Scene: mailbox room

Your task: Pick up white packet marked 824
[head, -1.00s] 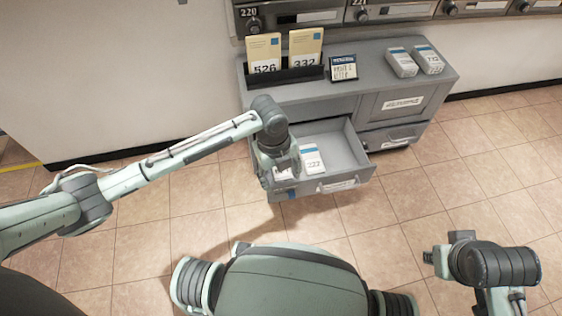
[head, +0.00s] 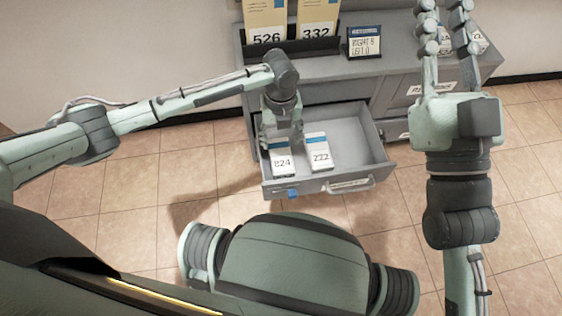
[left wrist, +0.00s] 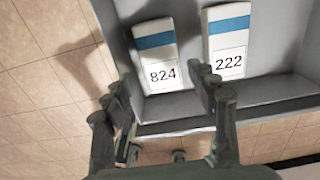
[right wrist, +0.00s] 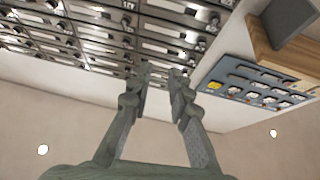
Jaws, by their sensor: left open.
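The white packet marked 824 (head: 282,161) lies in the open drawer's left part, with a blue band and its number showing. In the left wrist view the packet (left wrist: 157,58) lies flat on the drawer floor. My left gripper (head: 283,138) is over the far end of this packet in the head view, with its fingers apart and nothing between them. Its open fingers (left wrist: 163,78) also show in the left wrist view. My right gripper (head: 445,8) is raised with its fingers apart and empty.
A similar packet marked 222 (head: 318,152) lies close to the right. The grey drawer (head: 355,140) has raised walls around both. On the cabinet top stand packets 526 (head: 266,18) and 332 (head: 317,14) and a note card (head: 364,42).

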